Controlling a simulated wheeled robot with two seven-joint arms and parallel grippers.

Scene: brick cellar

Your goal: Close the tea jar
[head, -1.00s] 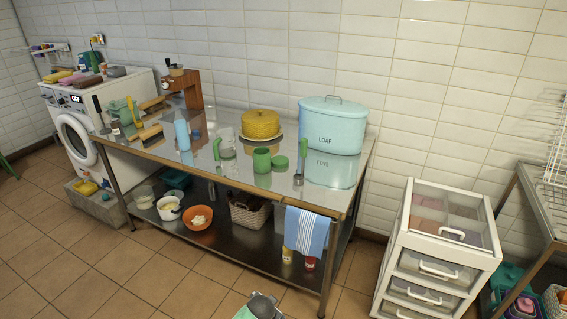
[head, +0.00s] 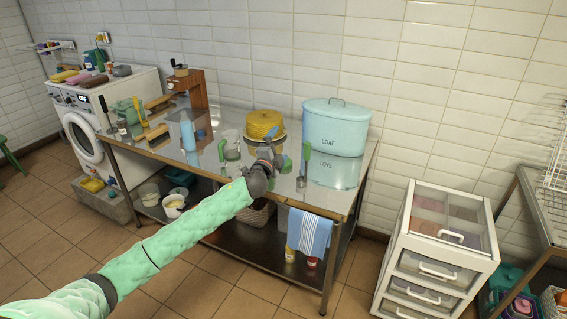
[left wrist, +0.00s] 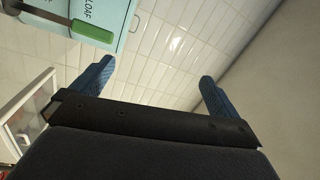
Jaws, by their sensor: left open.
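My left arm reaches in from the lower left in the head view. Its gripper (head: 272,150) is over the front middle of the steel table (head: 225,172), in front of the yellow cake-like item. In the earlier head frame a green jar and a round green lid beside it stand at this spot; now my gripper and wrist hide most or all of both. In the left wrist view the gripper's two blue fingers (left wrist: 156,86) are wide apart with nothing between them. The jar and lid do not show there. My right gripper is not in view.
A green-handled utensil (head: 306,156) stands right of the gripper, before the pale blue LOAF bin (head: 337,128); its handle also shows in the left wrist view (left wrist: 92,31). The yellow item (head: 264,123) is behind.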

